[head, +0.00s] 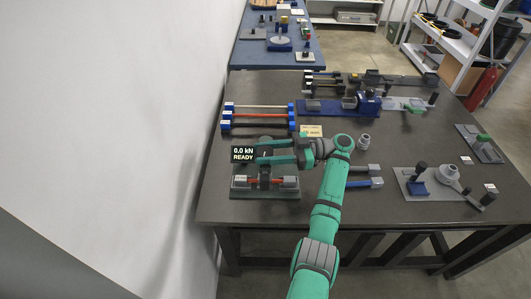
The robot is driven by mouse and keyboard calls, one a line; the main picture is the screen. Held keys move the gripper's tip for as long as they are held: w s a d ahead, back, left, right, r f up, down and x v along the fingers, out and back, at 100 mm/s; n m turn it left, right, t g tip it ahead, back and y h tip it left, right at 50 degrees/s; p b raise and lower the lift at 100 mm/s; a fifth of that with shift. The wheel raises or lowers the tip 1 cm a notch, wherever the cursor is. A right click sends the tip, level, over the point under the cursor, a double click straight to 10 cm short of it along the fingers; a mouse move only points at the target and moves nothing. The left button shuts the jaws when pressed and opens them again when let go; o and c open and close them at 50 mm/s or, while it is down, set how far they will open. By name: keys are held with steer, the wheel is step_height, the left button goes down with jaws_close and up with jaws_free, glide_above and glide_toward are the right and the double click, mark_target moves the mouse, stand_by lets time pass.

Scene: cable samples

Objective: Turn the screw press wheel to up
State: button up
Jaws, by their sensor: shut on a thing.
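The screw press (265,194) stands near the left edge of the dark table, with a grey base and a red cable sample (264,182) lying across it between light blocks. A black display (243,154) on it reads "0.0 kN READY". My green gripper (260,152) reaches in from the right above the press, with its two fingers pointing left at the dark wheel area behind the display. It is shut on the press wheel, which is mostly hidden by the fingers and display. I cannot make out the wheel's grip point or its turn.
Cable samples with blue end blocks (257,115) lie behind the press. A blue machine (367,103) stands farther back, and a grey fixture (445,184) stands at the right. A small grey part (364,141) sits beside my arm. A white wall borders the left.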

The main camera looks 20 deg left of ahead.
steer(key=shift+f, duration=0.1)
steer(key=o, duration=1.1)
steer(key=shift+v, duration=5.35)
